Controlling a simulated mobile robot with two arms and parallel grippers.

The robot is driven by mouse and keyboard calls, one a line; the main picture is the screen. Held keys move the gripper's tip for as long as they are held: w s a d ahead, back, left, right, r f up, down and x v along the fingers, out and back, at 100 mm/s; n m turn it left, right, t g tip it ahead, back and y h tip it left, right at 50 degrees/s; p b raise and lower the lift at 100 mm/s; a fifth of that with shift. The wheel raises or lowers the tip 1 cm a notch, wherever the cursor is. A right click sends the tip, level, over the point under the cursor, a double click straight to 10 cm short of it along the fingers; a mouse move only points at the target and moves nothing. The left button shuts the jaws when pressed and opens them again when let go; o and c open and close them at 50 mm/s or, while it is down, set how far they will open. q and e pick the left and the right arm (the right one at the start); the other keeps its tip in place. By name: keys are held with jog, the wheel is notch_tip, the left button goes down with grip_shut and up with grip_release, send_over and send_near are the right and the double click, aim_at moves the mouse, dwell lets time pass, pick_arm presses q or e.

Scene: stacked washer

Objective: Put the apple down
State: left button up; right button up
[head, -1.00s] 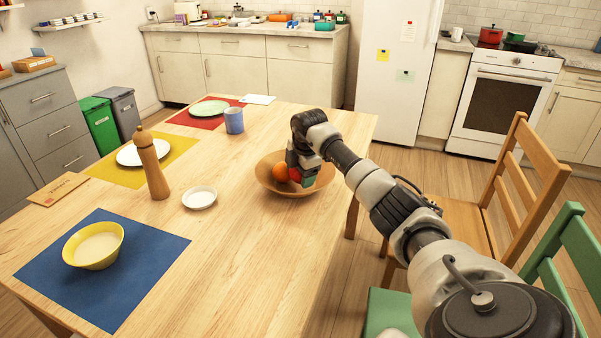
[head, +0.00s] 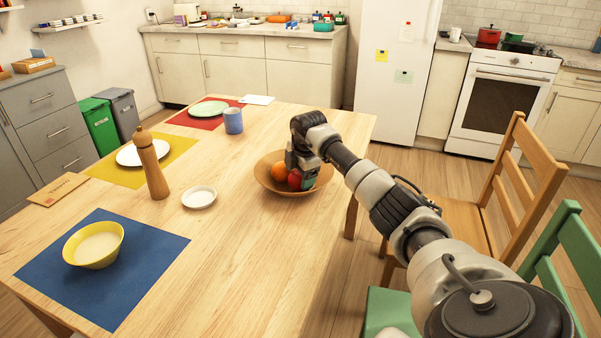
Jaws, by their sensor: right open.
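A red apple (head: 295,180) rests in the brown wooden bowl (head: 276,190) on the table, beside an orange (head: 280,171). Something green shows just right of the apple, partly hidden. My right gripper (head: 302,174) points down into the bowl at the apple. It is open, with its fingers close to the apple; whether they touch it I cannot tell. My left gripper is not in view.
On the wooden table (head: 245,245) stand a pepper mill (head: 152,165), a small white dish (head: 199,197), a blue mug (head: 234,120) and a yellow bowl (head: 94,246) on a blue mat. Chairs (head: 520,180) stand at the right. The table's middle front is clear.

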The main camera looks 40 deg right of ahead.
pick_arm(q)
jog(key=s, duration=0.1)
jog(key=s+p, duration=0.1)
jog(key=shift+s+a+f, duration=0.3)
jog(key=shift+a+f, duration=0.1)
pick_arm(e)
jog(key=v, duration=1.2)
jog(key=shift+w, duration=0.2)
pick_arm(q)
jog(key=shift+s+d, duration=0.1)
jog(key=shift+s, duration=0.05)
pick_arm(e)
jog(key=shift+d+r, duration=0.1)
